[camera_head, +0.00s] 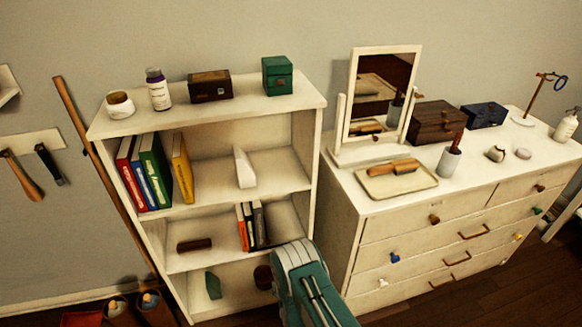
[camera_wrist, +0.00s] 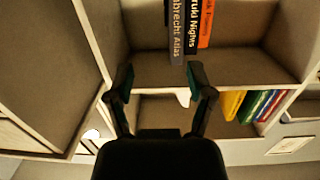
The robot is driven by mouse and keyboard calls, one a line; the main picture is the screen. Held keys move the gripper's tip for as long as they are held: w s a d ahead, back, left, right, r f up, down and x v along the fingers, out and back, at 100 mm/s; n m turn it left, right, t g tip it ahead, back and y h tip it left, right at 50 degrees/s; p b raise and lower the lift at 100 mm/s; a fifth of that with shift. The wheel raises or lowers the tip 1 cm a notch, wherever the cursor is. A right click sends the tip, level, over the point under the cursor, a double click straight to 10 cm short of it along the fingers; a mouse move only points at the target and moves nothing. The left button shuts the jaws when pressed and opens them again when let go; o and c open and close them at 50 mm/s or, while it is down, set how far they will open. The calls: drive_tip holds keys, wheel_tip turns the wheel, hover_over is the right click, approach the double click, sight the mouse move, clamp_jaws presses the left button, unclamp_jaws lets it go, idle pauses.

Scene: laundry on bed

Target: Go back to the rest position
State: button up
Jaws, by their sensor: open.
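My gripper (camera_wrist: 160,82) is open in the wrist view, with its two dark fingers spread and nothing between them. It faces the shelf unit (camera_head: 215,122), which appears upside down in the wrist view. A grey book (camera_wrist: 178,35), a dark book (camera_wrist: 192,30) and an orange book (camera_wrist: 205,25) stand in a compartment just beyond the fingertips. No contact with them shows. In the head view my teal arm reaches up at the bottom, in front of the shelf unit's right side, and the gripper itself cannot be made out.
Red, blue, green and yellow books (camera_head: 182,170) stand on the upper shelf. A white wedge (camera_head: 244,168) is beside them. A dresser (camera_head: 430,240) with a mirror (camera_head: 382,90) and tray (camera_head: 396,182) stands close at right. A wooden pole (camera_head: 85,130) leans at left.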

drive_tip(key=w+d+r+g+h, duration=0.1)
drive_tip(key=w+r, duration=0.2)
drive_tip(key=r, duration=0.6)
drive_tip(key=w+d+r+m+g, duration=0.1)
drive_tip(key=w+r, duration=0.3)
drive_tip(key=r, duration=0.4)
drive_tip(key=w+d+r+g+h, duration=0.1)
drive_tip(key=w+d+r+g, duration=0.15)
drive_tip(key=r, duration=0.65)
wheel_tip(320, 180, up, 10)
drive_tip(key=s+d, duration=0.3)
drive_tip(key=s+d+r+m+g+h, duration=0.1)
drive_tip(key=s+d+r+g, duration=0.45)
drive_tip(key=s+r, duration=0.8)
drive_tip(key=s+d, duration=0.2)
drive_tip(key=s, duration=0.8)
drive_tip(key=s+d+r+h, duration=0.1)
drive_tip(key=s+d, duration=0.2)
drive_tip(key=s, duration=0.7)
drive_tip(key=shift+d+r+m+g, duration=0.15)
drive_tip(key=shift+m+g, duration=0.15)
drive_tip(key=shift+g, duration=0.1)
